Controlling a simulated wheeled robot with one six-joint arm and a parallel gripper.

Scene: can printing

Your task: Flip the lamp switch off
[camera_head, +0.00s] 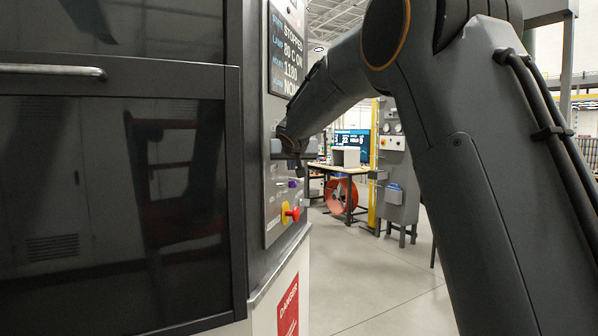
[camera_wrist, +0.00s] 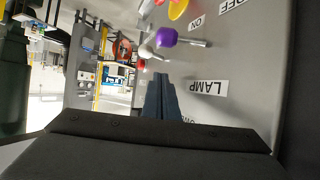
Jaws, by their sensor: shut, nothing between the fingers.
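The control panel (camera_head: 275,195) stands on the side of the dark machine, and its grey face fills the right of the wrist view (camera_wrist: 255,95). A LAMP label (camera_wrist: 207,87) shows upside down there. Above it in the picture, a metal toggle lever (camera_wrist: 195,43) with a purple part (camera_wrist: 166,37) sticks out near the ON label (camera_wrist: 196,22) and OFF label (camera_wrist: 232,6). A small white knob (camera_wrist: 148,52) shows beside it. My gripper (camera_wrist: 160,78) is shut and empty, close to the panel beside the LAMP label. I cannot tell whether it touches anything.
A red emergency button on a yellow base (camera_head: 289,213) projects from the panel's lower part. A dark display (camera_head: 286,48) is above, reading "LAMP" and "ON". Open floor (camera_head: 365,285) lies to the right. A table (camera_head: 345,170) and orange round thing (camera_head: 340,196) stand behind.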

